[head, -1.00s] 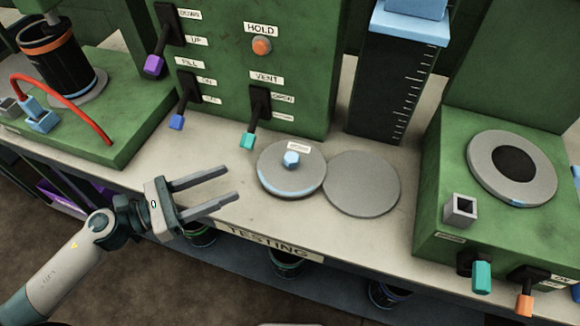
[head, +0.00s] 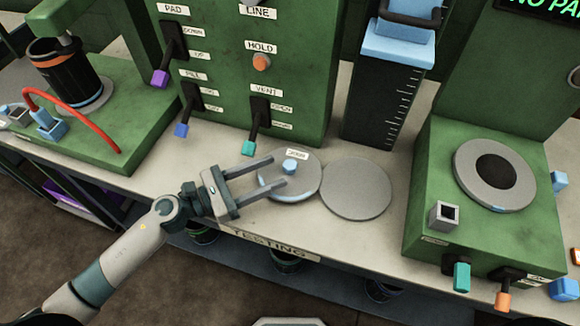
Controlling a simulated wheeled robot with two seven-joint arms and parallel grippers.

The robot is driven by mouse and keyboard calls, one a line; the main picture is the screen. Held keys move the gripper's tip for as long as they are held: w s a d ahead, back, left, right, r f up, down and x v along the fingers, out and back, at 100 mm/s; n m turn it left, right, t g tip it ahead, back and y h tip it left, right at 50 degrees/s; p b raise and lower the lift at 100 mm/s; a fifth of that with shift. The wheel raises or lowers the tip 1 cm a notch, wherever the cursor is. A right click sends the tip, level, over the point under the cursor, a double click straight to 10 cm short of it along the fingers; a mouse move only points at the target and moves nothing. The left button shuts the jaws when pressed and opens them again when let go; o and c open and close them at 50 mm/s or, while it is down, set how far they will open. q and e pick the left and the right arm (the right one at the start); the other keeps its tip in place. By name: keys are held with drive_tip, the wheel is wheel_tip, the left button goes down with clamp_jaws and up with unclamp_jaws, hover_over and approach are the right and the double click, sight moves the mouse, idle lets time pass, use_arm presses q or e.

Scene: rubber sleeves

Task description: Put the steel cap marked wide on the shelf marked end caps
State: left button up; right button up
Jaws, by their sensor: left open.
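No shelf marked end caps shows. My right gripper is not in view.
The bench edge carries a TESTING sign (head: 270,243). Behind stands a green panel with levers (head: 249,147). A dark graduated column (head: 378,112) stands behind the grey disc. A green machine with a ring (head: 467,188) stands right. Dark containers sit below the bench.

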sight(284, 168)
use_arm(q)
drive_tip(key=shift+w+d, duration=0.2)
drive_tip(key=shift+d, duration=0.25)
drive_tip(key=shift+w+d+p, duration=0.25)
drive_tip(key=shift+d+p, duration=0.2)
drive_tip(key=shift+p, duration=0.05)
drive_tip(key=p+x, duration=0.2)
drive_tip(key=x, duration=0.1)
drive_tip(key=shift+w+d+f, duration=0.2)
drive_tip(key=shift+d, duration=0.1)
drive_tip(key=shift+w+d+f, duration=0.1)
drive_tip(key=shift+d, duration=0.1)
drive_tip(key=shift+c, duration=0.7)
clamp_jaws()
